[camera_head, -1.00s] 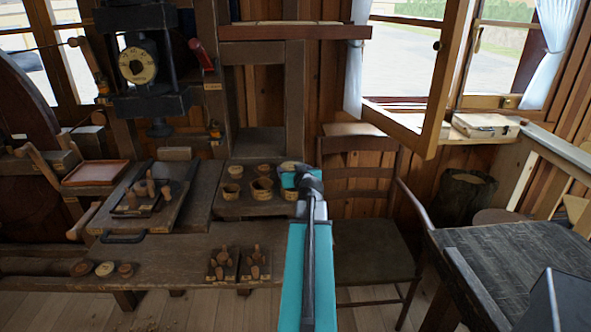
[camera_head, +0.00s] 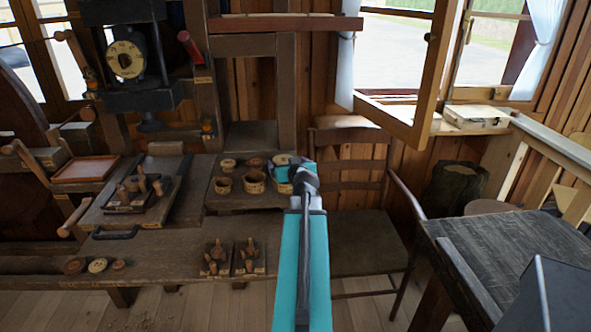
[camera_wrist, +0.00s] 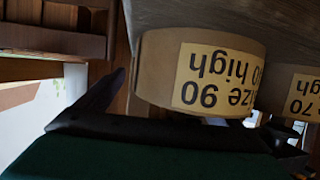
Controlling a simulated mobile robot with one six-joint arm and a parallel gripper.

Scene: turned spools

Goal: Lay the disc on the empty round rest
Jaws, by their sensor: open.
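Small round discs lie on the left front of the bench: a dark one (camera_head: 74,266), a pale one (camera_head: 97,265) and a brown one (camera_head: 120,264). More round pieces, including a left one (camera_head: 228,163), sit behind a row of round wooden cups, the left (camera_head: 222,185) and middle (camera_head: 255,183) ones looking hollow. My gripper (camera_head: 291,172) is at the right cup (camera_head: 283,187) and partly covers it and a pale round piece (camera_head: 281,159). In the wrist view a labelled round wooden piece (camera_wrist: 155,75), "Size 90", is close to my open fingers. I cannot tell which rest is empty.
A board with pegs (camera_head: 135,190) lies left of the cups. Two small peg blocks (camera_head: 215,262) (camera_head: 249,261) stand at the bench front. A chair (camera_head: 350,240) is right of the bench, and a dark table (camera_head: 510,255) further right. The bench middle is mostly clear.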

